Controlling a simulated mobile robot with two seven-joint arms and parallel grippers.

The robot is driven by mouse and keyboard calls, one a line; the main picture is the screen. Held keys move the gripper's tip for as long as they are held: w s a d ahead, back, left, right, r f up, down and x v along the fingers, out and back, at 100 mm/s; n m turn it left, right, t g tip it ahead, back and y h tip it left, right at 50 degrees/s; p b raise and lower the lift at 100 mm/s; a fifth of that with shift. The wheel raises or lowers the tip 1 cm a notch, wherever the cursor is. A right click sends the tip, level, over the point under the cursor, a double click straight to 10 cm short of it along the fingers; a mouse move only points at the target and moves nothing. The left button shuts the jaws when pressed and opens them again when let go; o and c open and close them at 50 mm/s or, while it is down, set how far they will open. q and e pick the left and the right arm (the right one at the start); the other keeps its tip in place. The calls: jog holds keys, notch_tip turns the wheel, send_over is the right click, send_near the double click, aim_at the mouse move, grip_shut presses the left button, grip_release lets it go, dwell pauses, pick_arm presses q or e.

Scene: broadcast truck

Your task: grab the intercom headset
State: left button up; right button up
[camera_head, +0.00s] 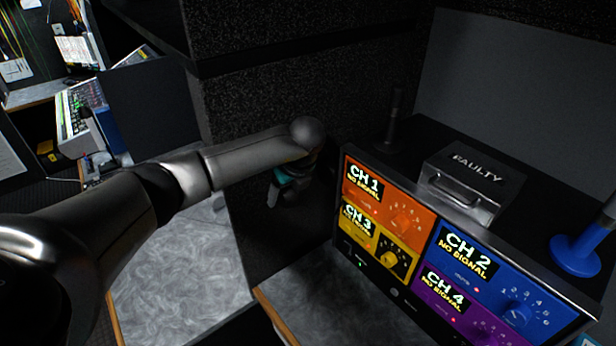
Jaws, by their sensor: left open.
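My left arm reaches in from the left, and its gripper (283,196) hangs low in the dark recess between the dark speckled wall and the monitor. The gripper points down and is open. A small teal patch shows at its wrist; I cannot tell whether it is part of the gripper. I cannot make out the intercom headset in this view; the recess around the fingers is very dark. My right gripper is not in view.
A monitor (395,263) with four coloured channel panels stands right of the gripper. Behind it are a metal box (465,186) marked FAULTY, a dark post (394,120) and a blue-based post (575,256). A grey patterned counter (180,285) lies below my arm.

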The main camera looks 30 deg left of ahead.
pick_arm(q)
grip_shut()
dwell(0.5)
jog(key=shift+r, duration=0.1)
